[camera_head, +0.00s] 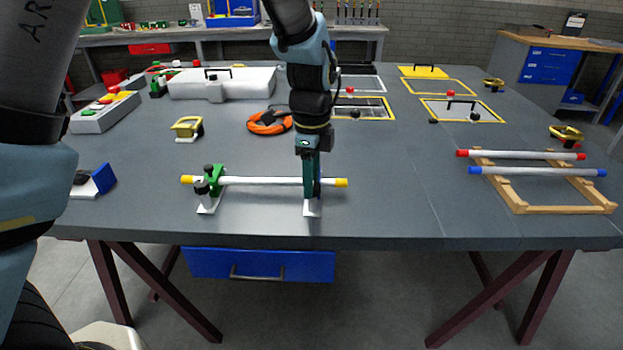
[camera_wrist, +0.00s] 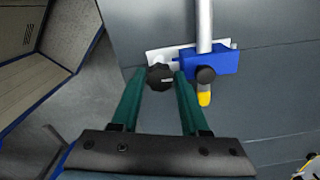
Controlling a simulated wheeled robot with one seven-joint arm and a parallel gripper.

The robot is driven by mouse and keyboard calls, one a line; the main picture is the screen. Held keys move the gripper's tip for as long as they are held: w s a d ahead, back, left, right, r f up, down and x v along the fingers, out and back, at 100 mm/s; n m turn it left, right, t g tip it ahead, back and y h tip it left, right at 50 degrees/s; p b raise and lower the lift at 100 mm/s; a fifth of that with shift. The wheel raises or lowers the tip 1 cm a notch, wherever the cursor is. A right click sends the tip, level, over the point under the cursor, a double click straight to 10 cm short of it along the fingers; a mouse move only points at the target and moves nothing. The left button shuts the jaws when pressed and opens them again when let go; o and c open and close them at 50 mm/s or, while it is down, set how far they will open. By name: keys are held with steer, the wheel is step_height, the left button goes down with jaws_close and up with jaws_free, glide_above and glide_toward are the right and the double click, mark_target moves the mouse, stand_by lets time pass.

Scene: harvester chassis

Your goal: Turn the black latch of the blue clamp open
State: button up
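The blue clamp (camera_wrist: 225,62) sits on a white base plate around a white rod (camera_wrist: 204,25) with yellow ends. In the wrist view, the black latch (camera_wrist: 160,77), a lobed knob, is at the clamp's left side, between the fingertips of my gripper (camera_wrist: 159,76). A small gap seems to show beside the knob, so the green fingers look open around it. A second dark round knob (camera_wrist: 206,75) is on the clamp body.
A green clamp (camera_head: 214,178) with a dark knob holds the rod's left part. A wooden rack (camera_head: 560,209) with two rods stands at the right. An orange ring (camera_head: 268,123) and a yellow clamp-like piece (camera_head: 187,128) lie behind. The table's front edge is close.

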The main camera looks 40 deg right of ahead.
jaws_close()
steer(key=shift+n, duration=0.3)
steer(key=n, duration=0.3)
steer(key=shift+n, duration=0.4)
steer(key=n, duration=0.4)
steer(key=shift+s+p, duration=0.1)
steer(key=shift+p, duration=0.2)
steer(key=n, duration=0.5)
steer(key=shift+r+n+p, duration=0.1)
steer(key=shift+n+p, duration=0.2)
steer(key=shift+n, duration=1.9)
